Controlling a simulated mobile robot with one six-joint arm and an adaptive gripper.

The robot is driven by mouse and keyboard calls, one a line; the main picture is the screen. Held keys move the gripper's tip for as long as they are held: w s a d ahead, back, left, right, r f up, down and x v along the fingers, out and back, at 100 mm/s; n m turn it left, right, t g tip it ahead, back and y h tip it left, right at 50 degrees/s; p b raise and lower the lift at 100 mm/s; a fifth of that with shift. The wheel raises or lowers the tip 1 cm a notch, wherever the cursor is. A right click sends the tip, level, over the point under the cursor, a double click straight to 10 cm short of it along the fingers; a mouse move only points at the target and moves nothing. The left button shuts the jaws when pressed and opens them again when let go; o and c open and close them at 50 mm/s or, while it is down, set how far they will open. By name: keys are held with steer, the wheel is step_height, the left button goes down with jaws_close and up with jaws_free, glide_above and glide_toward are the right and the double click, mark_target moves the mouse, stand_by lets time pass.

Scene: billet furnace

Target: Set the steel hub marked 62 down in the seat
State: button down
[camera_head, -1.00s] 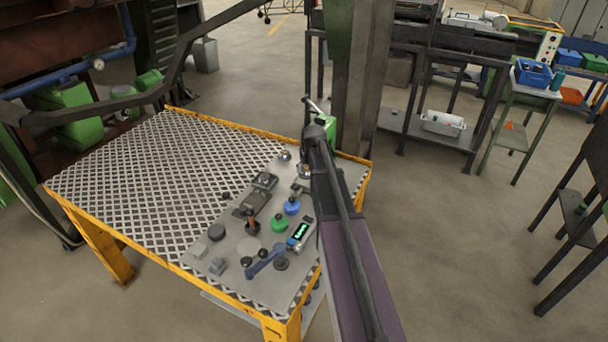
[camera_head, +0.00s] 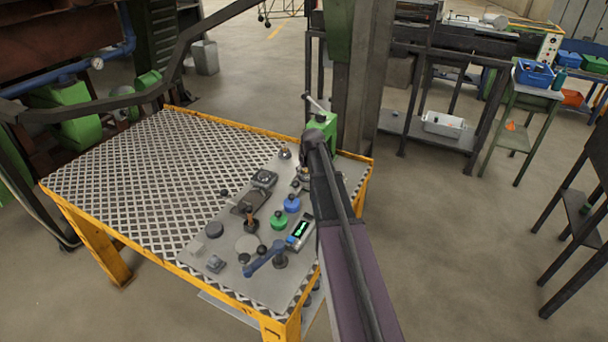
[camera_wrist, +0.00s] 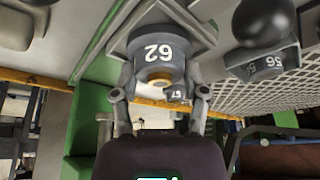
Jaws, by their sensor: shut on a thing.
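The steel hub marked 62 (camera_wrist: 158,52) is a grey cylinder with a white number that reads upside down in the wrist view. It has a brass-coloured part at its near end. My gripper (camera_wrist: 160,94) is shut on it, one finger on each side. A grey angular piece (camera_wrist: 187,22) lies around and behind the hub; it may be the seat, but I cannot tell whether the hub touches it. In the head view my gripper (camera_head: 303,172) is over the right part of the bench, mostly hidden by my arm, and the hub is not clear.
A grey part marked 56 with a black knob (camera_wrist: 262,66) stands close on the right in the wrist view, and a small part marked 67 (camera_wrist: 177,94) shows near the hub. On the yellow-edged bench (camera_head: 120,228) are blue (camera_head: 291,204) and green (camera_head: 278,221) knobs and a display box (camera_head: 299,233).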

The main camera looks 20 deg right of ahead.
steer(key=shift+f, duration=0.2)
steer(key=shift+c, duration=0.6)
jaws_free()
steer(key=shift+r, duration=0.1)
steer(key=shift+r, duration=0.2)
steer(key=p+v, duration=1.1)
steer(key=shift+s+r, duration=0.15)
steer(key=shift+r, duration=0.25)
stand_by(0.4)
steer(key=s+a+f+n+g, duration=0.1)
steer(key=s+a+g, duration=0.3)
steer(key=s+a, duration=1.7)
steer(key=shift+s+a+f+g+y, duration=0.2)
steer(key=shift+a+g+y, duration=0.1)
steer(key=shift+a, duration=0.6)
